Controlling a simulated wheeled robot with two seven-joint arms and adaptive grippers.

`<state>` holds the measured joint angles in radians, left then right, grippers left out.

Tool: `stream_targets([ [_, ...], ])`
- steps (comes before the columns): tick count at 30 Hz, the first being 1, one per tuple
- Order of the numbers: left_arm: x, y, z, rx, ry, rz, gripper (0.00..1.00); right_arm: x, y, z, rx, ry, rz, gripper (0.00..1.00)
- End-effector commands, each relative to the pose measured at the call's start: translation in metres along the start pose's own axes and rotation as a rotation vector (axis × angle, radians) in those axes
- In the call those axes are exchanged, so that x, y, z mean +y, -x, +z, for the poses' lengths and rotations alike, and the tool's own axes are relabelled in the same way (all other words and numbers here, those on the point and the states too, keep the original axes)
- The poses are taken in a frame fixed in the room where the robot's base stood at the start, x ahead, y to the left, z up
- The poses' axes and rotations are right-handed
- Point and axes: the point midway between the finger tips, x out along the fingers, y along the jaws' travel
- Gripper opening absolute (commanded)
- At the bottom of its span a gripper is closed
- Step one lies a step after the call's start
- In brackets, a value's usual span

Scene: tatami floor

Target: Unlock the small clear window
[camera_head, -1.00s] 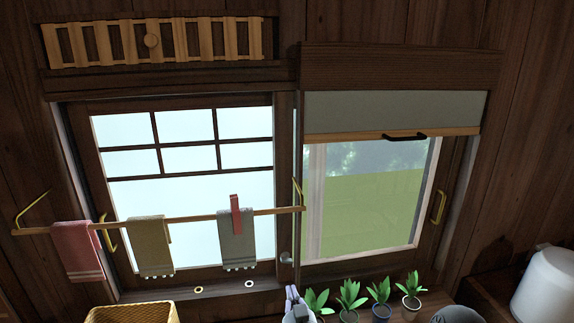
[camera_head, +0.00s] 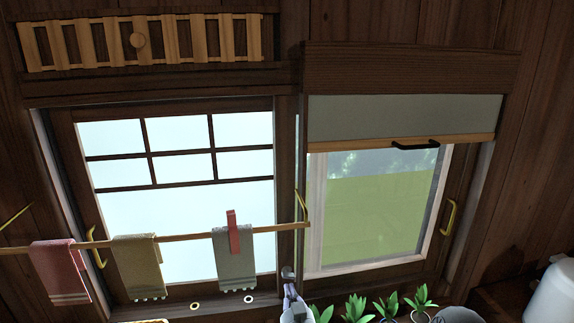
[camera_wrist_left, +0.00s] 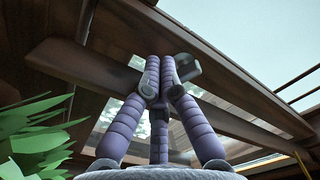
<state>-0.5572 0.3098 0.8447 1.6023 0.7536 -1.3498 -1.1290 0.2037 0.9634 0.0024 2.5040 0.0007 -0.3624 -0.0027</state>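The clear window (camera_head: 375,215) is the right-hand sash, with a grey blind partly lowered over its top. A small grey latch knob (camera_head: 288,272) sits low on the upright between the two sashes. My left gripper (camera_head: 290,287) is just below this knob, at the bottom of the head view. In the left wrist view, the purple fingers of my left gripper (camera_wrist_left: 160,64) come together at their tips. The grey latch (camera_wrist_left: 187,67) shows right behind the tips, partly hidden; I cannot tell whether they touch or pinch it. My right gripper is not in view.
A wooden rod (camera_head: 190,236) with hanging towels crosses the frosted left window (camera_head: 185,215). Several potted plants (camera_head: 385,308) stand right of my left gripper; leaves (camera_wrist_left: 35,140) show close at left in the wrist view. A white rounded object (camera_head: 552,298) stands at far right.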

Motion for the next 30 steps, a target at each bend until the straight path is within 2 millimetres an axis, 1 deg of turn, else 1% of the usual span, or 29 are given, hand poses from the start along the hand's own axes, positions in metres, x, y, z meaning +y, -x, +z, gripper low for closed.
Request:
stream_targets([
  [11, -0.0007, -0.0018, 0.0003, 0.0, 0.0, 0.0, 0.0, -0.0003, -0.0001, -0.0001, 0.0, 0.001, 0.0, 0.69],
  [30, -0.0033, -0.0017, -0.0054, 0.0, 0.001, 0.0, 0.0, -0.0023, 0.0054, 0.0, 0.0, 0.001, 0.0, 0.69],
])
